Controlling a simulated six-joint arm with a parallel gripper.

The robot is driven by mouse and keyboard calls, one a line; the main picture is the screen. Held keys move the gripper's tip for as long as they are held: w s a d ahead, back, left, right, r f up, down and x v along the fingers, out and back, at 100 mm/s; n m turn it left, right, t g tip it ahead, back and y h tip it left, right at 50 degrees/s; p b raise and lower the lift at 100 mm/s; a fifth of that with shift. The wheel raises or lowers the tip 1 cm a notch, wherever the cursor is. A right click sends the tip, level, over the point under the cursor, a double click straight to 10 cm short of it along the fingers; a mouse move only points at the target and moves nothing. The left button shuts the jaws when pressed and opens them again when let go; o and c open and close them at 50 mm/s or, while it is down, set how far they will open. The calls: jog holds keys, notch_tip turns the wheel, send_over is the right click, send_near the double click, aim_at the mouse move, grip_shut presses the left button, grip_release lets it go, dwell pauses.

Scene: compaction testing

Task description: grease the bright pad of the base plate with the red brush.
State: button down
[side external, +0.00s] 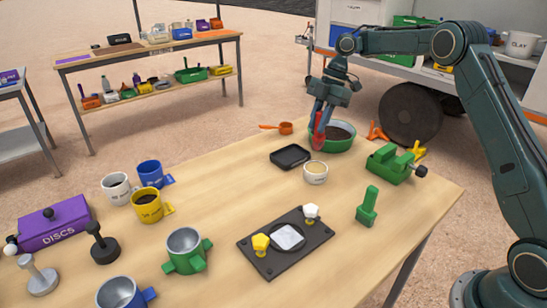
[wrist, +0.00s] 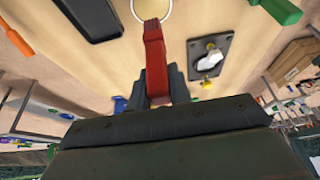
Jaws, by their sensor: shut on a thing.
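My gripper (side external: 318,118) is shut on the red brush (side external: 319,132) above the table's far side, in front of the green bowl of dark soil. In the wrist view the red brush (wrist: 153,60) stands out from between the jaws, and its tip overlaps the rim of a pale round cup. My gripper is well away from the plate.
A small cup of pale paste (side external: 316,173) and a black tray (side external: 291,156) lie between the brush and the plate. The green bowl (side external: 345,139), a green clamp (side external: 393,164) and a green-handled tool (side external: 367,207) stand to the right. Mugs and a green mould (side external: 186,251) stand left.

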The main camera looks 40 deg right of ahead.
aim_at(316, 149)
jog(key=shift+f, duration=0.15)
jog(key=shift+f, duration=2.8)
jog(key=shift+f, duration=0.65)
dwell(0.7)
jog(key=shift+r, duration=0.1)
jog(key=shift+r, duration=3.5)
jog(key=shift+a, duration=0.2)
